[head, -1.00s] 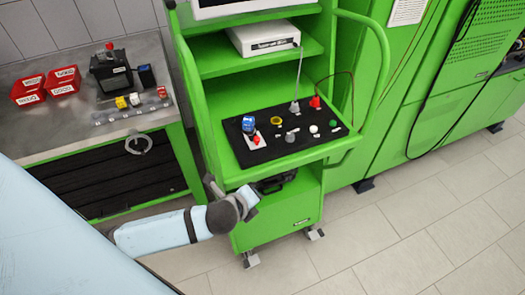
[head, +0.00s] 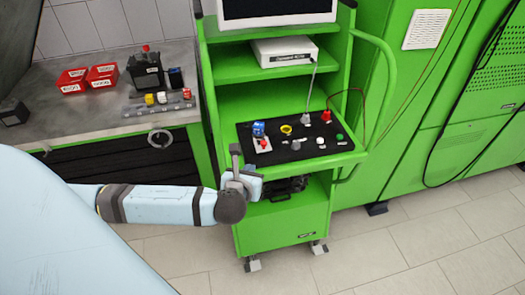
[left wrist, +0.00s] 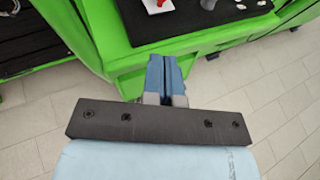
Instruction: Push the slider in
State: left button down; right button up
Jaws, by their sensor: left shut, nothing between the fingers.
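A black control panel (head: 290,148) lies on the green trolley's shelf. It carries a blue part (head: 258,129), a white plate with a red knob (head: 263,145), a yellow ring and several small knobs. I cannot tell which part is the slider. My left gripper (head: 256,186) is below and in front of the shelf's front left corner, apart from the panel. In the left wrist view its blue fingers (left wrist: 165,75) are shut together and empty, pointing toward the green edge. The panel's near edge (left wrist: 200,32) shows beyond them. My right gripper is not in view.
A dark opening with black equipment (head: 285,188) is under the shelf, partly behind my gripper. A white box (head: 284,51) stands on the shelf above. A workbench (head: 110,112) with red bins (head: 103,75) is at left. The floor at front right is clear.

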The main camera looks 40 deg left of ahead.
aim_at(263, 146)
pick_arm(q)
jog(key=shift+a, duration=0.1)
jog(key=x, duration=0.4)
jog(key=p+x, duration=0.1)
jog(key=x, duration=0.3)
jog(key=p+x, duration=0.1)
jog(key=x, duration=0.3)
jog(key=shift+w+r, duration=0.25)
jog(key=shift+w+a+f+p, duration=0.1)
jog(key=shift+w+a+p, duration=0.1)
jog(key=shift+w, duration=0.1)
jog(key=shift+w+a+f+p, duration=0.1)
jog(key=shift+w+p, duration=0.05)
jog(key=shift+w, duration=0.3)
jog(key=w+a, duration=0.2)
jog(key=a, duration=0.1)
jog(key=shift+w, duration=0.2)
